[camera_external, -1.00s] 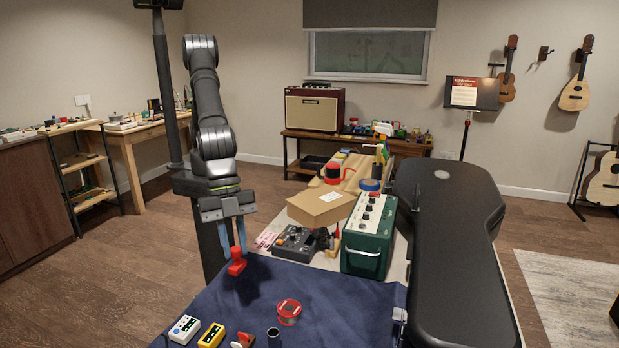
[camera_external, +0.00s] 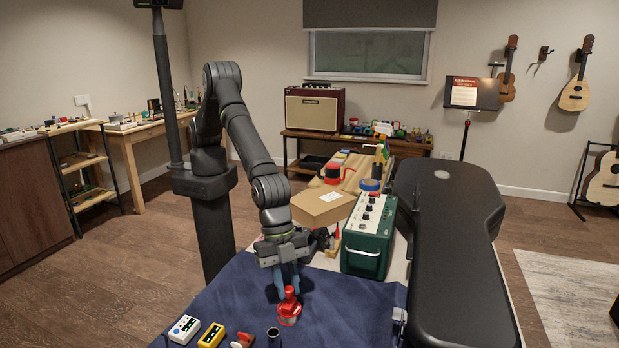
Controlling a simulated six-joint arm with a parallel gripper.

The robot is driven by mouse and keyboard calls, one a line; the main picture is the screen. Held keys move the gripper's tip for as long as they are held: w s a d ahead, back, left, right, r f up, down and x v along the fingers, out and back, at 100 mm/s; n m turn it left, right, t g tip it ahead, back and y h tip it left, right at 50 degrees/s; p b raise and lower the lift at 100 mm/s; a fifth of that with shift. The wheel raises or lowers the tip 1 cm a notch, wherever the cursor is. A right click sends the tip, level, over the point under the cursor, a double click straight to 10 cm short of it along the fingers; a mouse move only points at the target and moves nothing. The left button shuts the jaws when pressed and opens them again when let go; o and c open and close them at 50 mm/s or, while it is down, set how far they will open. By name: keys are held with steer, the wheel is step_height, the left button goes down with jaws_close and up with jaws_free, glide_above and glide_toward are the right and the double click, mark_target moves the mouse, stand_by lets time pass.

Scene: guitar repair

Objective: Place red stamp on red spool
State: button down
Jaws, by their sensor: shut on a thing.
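The red stamp (camera_external: 289,301) is upright in the jaws of my gripper (camera_external: 288,288), which is shut on its upper part. The red spool (camera_external: 289,321) lies on the dark blue cloth (camera_external: 240,300) at the front of the table. The stamp is directly over the spool in this view and covers most of it. I cannot tell whether the stamp touches the spool or hangs just above it.
A dark cup (camera_external: 273,336), a red and white item (camera_external: 243,341), a yellow pedal (camera_external: 211,336) and a white pedal (camera_external: 184,329) stand near the front edge. A green amplifier (camera_external: 366,251) and a cardboard box (camera_external: 323,208) stand behind. A black guitar case (camera_external: 450,260) is at right.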

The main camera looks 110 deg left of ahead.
steer(key=c, duration=1.3)
jaws_free()
steer(key=v, duration=1.2)
steer(key=shift+r, duration=0.1)
steer(key=x, duration=1.2)
steer(key=shift+r, duration=1.2)
